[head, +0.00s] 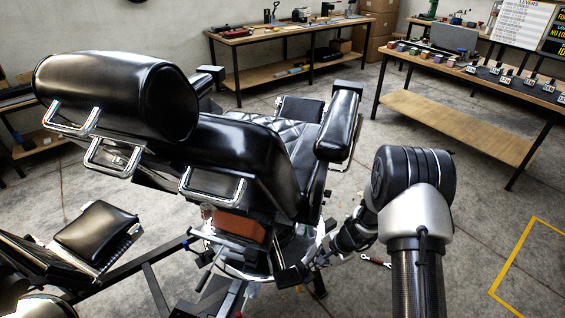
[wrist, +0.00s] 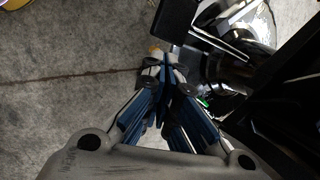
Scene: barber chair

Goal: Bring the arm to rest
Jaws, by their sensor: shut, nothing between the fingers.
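The black barber chair (head: 215,150) with chrome handles fills the left and middle of the head view. My arm rises at the right and bends down toward the chair's base. My gripper (head: 291,275) is low beside the base in the head view, partly lost among dark parts. In the wrist view my gripper (wrist: 166,66) has its blue-sided fingers together with nothing between them. Dark and chrome chair parts (wrist: 235,40) lie just beyond and right of the fingertips. I cannot tell whether the fingers touch them.
A workbench with tools (head: 290,30) stands at the back. Another bench (head: 460,125) with small labelled items is at the right. A small red and metal object (head: 375,261) lies on the floor by my arm. Yellow floor tape (head: 512,262) marks open floor at right.

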